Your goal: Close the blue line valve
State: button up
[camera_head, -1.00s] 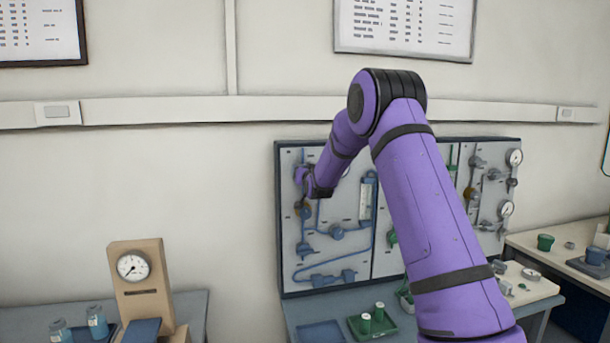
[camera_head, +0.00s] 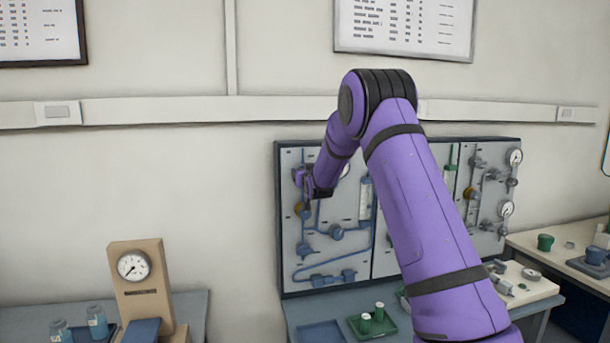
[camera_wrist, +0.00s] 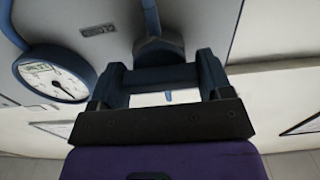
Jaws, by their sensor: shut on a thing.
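The blue line (camera_head: 317,238) runs over the left panel of the wall board. My gripper (camera_head: 306,180) is at the upper left of that panel in the head view and hides most of the valve there. In the wrist view the blue valve handle (camera_wrist: 160,77) is a bar lying crosswise between the two fingers of my gripper (camera_wrist: 162,74). The fingers are shut on its ends. Behind it are the blue valve body (camera_wrist: 158,50) and a blue pipe (camera_wrist: 151,14), which runs up the picture, roughly square to the bar.
A round gauge (camera_wrist: 55,80) sits beside the valve in the wrist view. A brown-yellow fitting (camera_head: 299,210) is just below my gripper. My arm covers the board's middle. Below are a blue tray (camera_head: 321,333) and a green tray (camera_head: 370,329). A gauge stand (camera_head: 143,285) is at left.

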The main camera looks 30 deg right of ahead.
jog(key=o, duration=0.9)
jog(key=v, duration=1)
jog(key=shift+s, duration=0.4)
jog(key=s+a+r+g+y, duration=0.1)
jog(key=s+a+r+g, duration=0.1)
jog(key=s+a+r, duration=0.3)
jog(key=s+a+n+g+y, duration=0.1)
jog(key=s+a+g, duration=0.15)
jog(key=s, duration=0.55)
jog(key=s+a+r+g+y, duration=0.1)
jog(key=s+a+r, duration=0.2)
jog(key=s+a, duration=0.25)
jog(key=s+a+f+g, duration=0.1)
jog(key=s+a+g, duration=0.1)
jog(key=s, duration=0.8)
jog(key=s+a+f+n+g+y, duration=0.1)
jog(key=s+a+f+g, duration=0.1)
jog(key=s, duration=0.8)
jog(key=s+a+f+n+g+y, duration=0.1)
jog(key=s+a+g, duration=0.1)
jog(key=s, duration=0.8)
jog(key=shift+a+f+g, duration=0.15)
jog(key=shift+a+g, duration=0.15)
jog(key=shift+g, duration=0.05)
